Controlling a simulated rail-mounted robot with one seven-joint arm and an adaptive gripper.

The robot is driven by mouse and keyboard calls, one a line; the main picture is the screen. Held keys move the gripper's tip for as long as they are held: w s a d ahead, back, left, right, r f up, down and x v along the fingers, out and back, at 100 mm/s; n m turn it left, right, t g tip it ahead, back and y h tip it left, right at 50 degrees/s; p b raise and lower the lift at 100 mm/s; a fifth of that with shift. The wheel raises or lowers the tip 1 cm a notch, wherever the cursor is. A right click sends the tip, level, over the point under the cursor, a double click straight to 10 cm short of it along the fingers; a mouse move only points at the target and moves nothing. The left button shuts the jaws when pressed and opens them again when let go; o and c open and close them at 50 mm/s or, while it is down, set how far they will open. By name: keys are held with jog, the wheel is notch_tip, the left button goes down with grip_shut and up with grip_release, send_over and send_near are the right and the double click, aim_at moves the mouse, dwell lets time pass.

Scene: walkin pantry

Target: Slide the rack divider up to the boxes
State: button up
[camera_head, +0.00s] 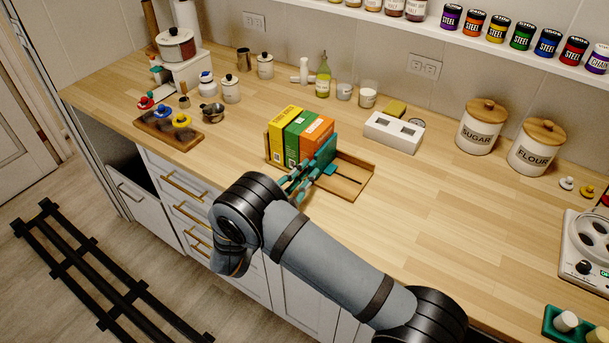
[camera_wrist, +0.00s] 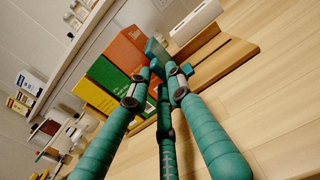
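The wooden rack (camera_head: 352,188) lies on the counter, with a slot in its bare right part. A yellow box (camera_head: 283,132), a green box (camera_head: 297,142) and an orange box (camera_head: 318,134) stand upright side by side in its left part. The teal rack divider (camera_head: 326,154) stands just right of the orange box; I cannot tell if they touch. My gripper (camera_head: 306,179) is at the divider's near side. In the wrist view the teal fingers (camera_wrist: 158,82) converge beside the divider (camera_wrist: 155,49), partly hiding it; whether they clamp it is unclear.
A white box-like item (camera_head: 394,131) stands behind the rack. Sugar (camera_head: 480,128) and flour (camera_head: 535,146) canisters stand farther right. A wooden board with coloured knobs (camera_head: 168,130) lies to the left.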

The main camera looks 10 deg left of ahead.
jog(key=o, duration=0.4)
jog(key=shift+c, duration=0.2)
jog(key=v, duration=1.2)
jog(key=shift+w+d, duration=0.1)
jog(key=x, duration=1.2)
jog(key=shift+d, duration=0.15)
jog(key=shift+s, duration=0.2)
